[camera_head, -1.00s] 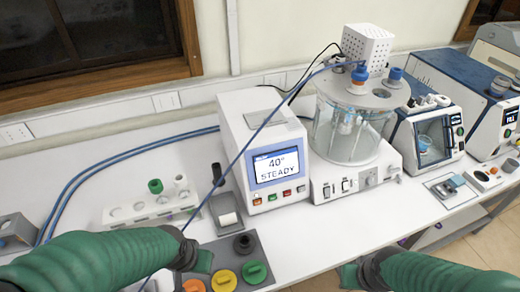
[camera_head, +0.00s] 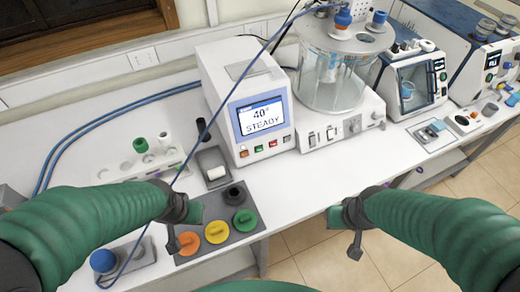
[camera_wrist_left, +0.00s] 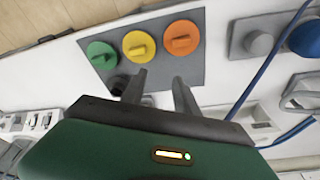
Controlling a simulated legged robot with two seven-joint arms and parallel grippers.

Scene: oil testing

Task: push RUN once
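The white instrument (camera_head: 212,95) with the lit screen reading "40° STEADY" (camera_head: 262,118) stands at the back centre of the bench. A row of small buttons (camera_head: 258,149) runs under its screen, including a green and a red one; their labels are too small to read, so I cannot tell which is RUN. My left gripper (camera_head: 184,226) is in front of the instrument, over the caps panel, apart from the buttons. In the left wrist view its two fingers (camera_wrist_left: 160,92) are spread and empty. My right gripper (camera_head: 344,230) is open and empty beyond the bench's front edge.
A grey panel (camera_head: 262,228) with green, yellow and orange caps lies before the instrument. A tube rack (camera_head: 118,172) is at left. A glass bath (camera_head: 333,75) stands right of the instrument. A blue cable crosses near my left gripper.

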